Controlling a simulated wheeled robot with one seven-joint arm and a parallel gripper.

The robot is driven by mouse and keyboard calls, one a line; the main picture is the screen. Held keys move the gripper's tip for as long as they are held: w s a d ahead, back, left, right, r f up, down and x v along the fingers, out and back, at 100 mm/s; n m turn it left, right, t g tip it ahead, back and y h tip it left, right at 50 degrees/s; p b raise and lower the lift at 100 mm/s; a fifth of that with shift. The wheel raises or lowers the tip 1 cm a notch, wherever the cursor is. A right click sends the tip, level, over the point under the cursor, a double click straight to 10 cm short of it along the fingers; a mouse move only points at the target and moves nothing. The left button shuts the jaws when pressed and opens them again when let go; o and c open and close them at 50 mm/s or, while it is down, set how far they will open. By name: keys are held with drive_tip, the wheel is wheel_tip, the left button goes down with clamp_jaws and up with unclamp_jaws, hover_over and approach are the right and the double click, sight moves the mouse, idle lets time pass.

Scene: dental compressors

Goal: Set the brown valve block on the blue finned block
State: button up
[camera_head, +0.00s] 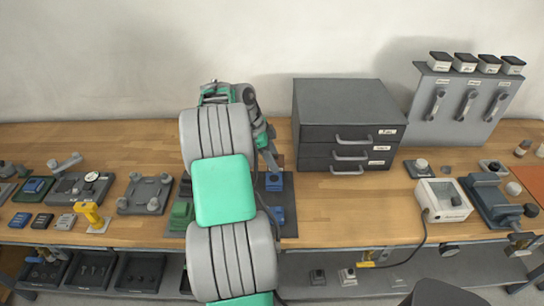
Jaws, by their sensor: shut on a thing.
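My arm stretches from the bottom of the picture over the middle of the bench. My gripper (271,160) points down on the right side of the arm, just left of the drawer cabinet. It is shut on a small brown block (281,160), the valve block, which is mostly hidden by the gripper. A blue block (274,182), which looks like the finned block, sits on a dark mat (290,198) just below the gripper in the picture. I cannot tell whether the brown block touches it. Another blue part (279,214) lies nearer the front, partly behind my arm.
A dark drawer cabinet (345,125) stands close to the right of the gripper. A green block (181,214) is left of my arm. A grey plate with knobs (146,194) and a yellow part (91,214) are farther left. Bare bench lies right of the mat.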

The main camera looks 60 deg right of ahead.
sight(272, 178)
drive_tip(key=shift+w+f+b, duration=0.1)
drive_tip(key=shift+f+b, duration=2)
drive_tip(key=shift+f, duration=0.6)
drive_tip(key=shift+r+p, duration=0.3)
drive_tip(key=shift+r, duration=0.05)
drive_tip(key=shift+w+a+f+b, duration=0.1)
drive_tip(key=shift+f+b, duration=0.6)
drive_tip(key=shift+b, duration=0.35)
drive_tip(key=o, duration=2.1)
drive_tip(key=shift+r, duration=0.1)
drive_tip(key=shift+r+p, duration=2.8)
drive_tip(key=shift+r, duration=0.6)
